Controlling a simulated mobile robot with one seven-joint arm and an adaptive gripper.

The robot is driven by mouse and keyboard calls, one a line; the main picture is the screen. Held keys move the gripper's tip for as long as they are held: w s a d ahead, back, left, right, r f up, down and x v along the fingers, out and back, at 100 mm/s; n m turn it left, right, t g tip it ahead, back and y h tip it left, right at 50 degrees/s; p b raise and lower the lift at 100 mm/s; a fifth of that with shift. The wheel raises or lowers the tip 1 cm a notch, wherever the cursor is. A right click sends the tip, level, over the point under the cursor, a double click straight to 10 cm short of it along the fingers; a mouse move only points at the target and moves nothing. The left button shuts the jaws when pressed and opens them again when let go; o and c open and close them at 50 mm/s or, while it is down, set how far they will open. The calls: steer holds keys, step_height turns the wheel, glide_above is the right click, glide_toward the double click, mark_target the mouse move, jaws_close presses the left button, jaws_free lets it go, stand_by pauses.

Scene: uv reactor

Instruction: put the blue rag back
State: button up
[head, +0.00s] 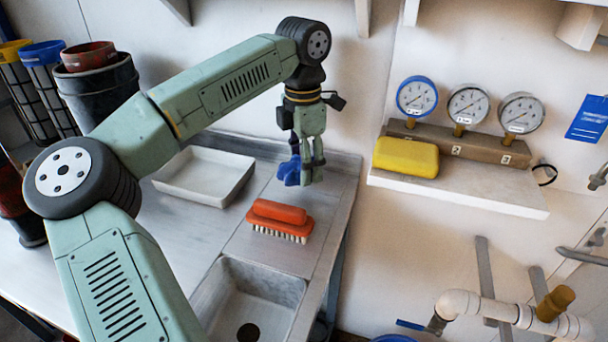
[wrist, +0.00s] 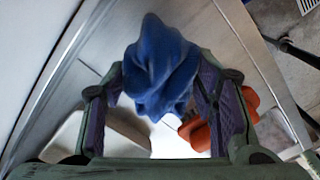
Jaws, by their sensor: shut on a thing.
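The blue rag (head: 290,171) is a crumpled cloth held between the fingers of my gripper (head: 308,172), above the far right of the metal counter (head: 228,236). In the wrist view the rag (wrist: 158,68) fills the space between the two fingers of my gripper (wrist: 160,95). The gripper is shut on it. The rag appears clear of the counter, behind and above the orange brush. Part of the rag is hidden by the fingers in the head view.
An orange brush (head: 279,219) lies on the counter below my gripper. A white tray (head: 206,176) sits to the left, a sink (head: 250,302) in front. At right, a shelf (head: 455,191) holds a yellow sponge (head: 405,157) and three gauges (head: 468,103). Buckets (head: 97,84) stand at far left.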

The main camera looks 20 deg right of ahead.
mark_target(304, 190)
step_height(304, 190, down, 4)
steer(key=shift+r+p, duration=0.2)
steer(key=shift+p, duration=0.1)
steer(key=shift+w+d+f, duration=0.1)
steer(key=shift+d+f, duration=0.05)
steer(key=shift+f, duration=0.05)
steer(key=shift+f, duration=0.1)
steer(key=shift+f, duration=0.2)
steer(key=o, duration=1.1)
steer(key=shift+r, duration=0.1)
step_height(304, 190, up, 8)
steer(key=shift+f, duration=0.1)
